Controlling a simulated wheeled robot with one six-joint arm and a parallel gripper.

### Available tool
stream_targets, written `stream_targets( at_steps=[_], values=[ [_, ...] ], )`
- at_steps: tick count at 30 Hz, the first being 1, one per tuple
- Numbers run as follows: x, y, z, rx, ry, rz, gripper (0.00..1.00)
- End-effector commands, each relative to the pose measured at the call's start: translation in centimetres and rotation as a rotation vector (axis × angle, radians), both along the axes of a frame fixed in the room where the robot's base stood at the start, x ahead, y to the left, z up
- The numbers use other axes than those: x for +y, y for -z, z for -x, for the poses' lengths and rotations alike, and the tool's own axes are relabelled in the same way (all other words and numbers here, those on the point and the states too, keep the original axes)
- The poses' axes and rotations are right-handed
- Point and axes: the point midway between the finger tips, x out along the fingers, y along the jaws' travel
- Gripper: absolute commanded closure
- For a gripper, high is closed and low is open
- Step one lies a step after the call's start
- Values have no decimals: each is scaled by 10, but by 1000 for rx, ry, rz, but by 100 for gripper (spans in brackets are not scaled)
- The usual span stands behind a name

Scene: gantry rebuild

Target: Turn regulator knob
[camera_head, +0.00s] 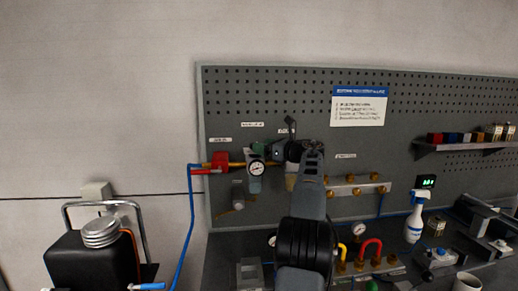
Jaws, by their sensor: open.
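The regulator (256,184) hangs on the pegboard in the head view, with a round white gauge (257,168) on its front. A small dark knob (257,148) shows above the gauge. My gripper (284,149) is just right of the regulator, in front of the air line. It is open, and I see nothing held in it. Its fingers are small and dark against the board, so I cannot tell whether they touch anything. My arm rises from the bottom and covers part of the board right of the gripper.
A red valve (219,162) sits left of the regulator, with a blue hose (191,220) running down. A brass-fitted manifold (357,188) is at the right. The bench (225,248) below holds fittings, a spray bottle (414,222) and a mug (467,283).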

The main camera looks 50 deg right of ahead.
Motion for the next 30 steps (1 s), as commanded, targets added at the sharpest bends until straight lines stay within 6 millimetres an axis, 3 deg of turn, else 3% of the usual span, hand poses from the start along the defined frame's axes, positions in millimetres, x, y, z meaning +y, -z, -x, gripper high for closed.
stream_targets(
  at_steps=[6,15,21,30],
  values=[
    [-8,3,47,-1,4,2,31],
    [-14,1,95,-1,1,0,31],
    [-16,0,109,-1,-1,1,31],
    [-16,0,111,-1,-1,1,31]
  ],
)
